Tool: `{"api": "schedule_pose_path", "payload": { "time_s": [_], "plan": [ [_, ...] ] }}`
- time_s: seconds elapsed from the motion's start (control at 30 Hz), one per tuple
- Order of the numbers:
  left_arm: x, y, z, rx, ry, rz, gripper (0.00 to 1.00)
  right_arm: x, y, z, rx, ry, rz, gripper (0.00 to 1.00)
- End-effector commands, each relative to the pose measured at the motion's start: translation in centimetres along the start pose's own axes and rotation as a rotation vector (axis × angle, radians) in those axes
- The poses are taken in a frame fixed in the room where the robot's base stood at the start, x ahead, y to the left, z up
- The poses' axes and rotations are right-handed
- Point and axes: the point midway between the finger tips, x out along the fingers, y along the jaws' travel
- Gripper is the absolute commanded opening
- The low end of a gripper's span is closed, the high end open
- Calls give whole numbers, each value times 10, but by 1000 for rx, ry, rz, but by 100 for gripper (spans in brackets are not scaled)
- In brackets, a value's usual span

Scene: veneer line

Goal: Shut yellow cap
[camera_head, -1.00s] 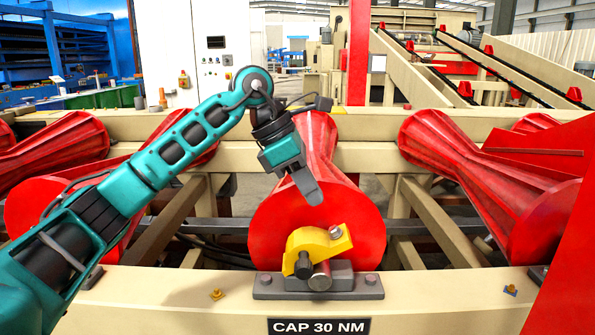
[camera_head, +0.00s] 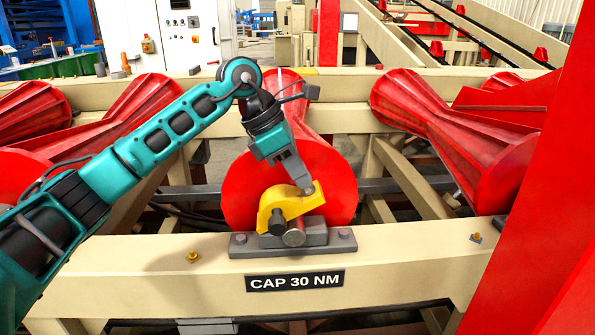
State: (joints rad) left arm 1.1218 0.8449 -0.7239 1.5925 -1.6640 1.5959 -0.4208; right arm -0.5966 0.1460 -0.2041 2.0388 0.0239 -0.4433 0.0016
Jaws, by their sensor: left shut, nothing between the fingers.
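The yellow cap (camera_head: 270,208) sits over the shaft end (camera_head: 294,233) on a grey bearing block (camera_head: 318,238), in front of the middle red roller. It is tilted, with its right end raised clear of the block. A dark pin (camera_head: 278,222) shows at its left side. My left gripper (camera_head: 308,189) is shut and empty, pointing down at the cap's raised right end. Its tip meets that end in the picture; whether it touches or is just in front or behind, I cannot tell. My right gripper is not in view.
The block is bolted to a beige beam (camera_head: 400,262) above a black "CAP 30 NM" plate (camera_head: 295,281). Red rollers (camera_head: 430,130) stand behind on both sides. A large red panel (camera_head: 540,200) closes off the right side.

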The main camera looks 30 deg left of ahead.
Motion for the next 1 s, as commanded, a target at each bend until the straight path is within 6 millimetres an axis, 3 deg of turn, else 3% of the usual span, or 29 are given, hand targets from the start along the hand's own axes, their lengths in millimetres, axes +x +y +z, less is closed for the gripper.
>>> {"api": "schedule_pose_path", "payload": {
  "time_s": [0.4,0.57,1.0],
  "plan": [
    [30,-1,12,0,0,-2,0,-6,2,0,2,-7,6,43],
    [42,0,14,-1,91,0,0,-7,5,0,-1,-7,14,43],
    [41,0,12,0,86,0,0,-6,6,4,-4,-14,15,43]
  ]
}}
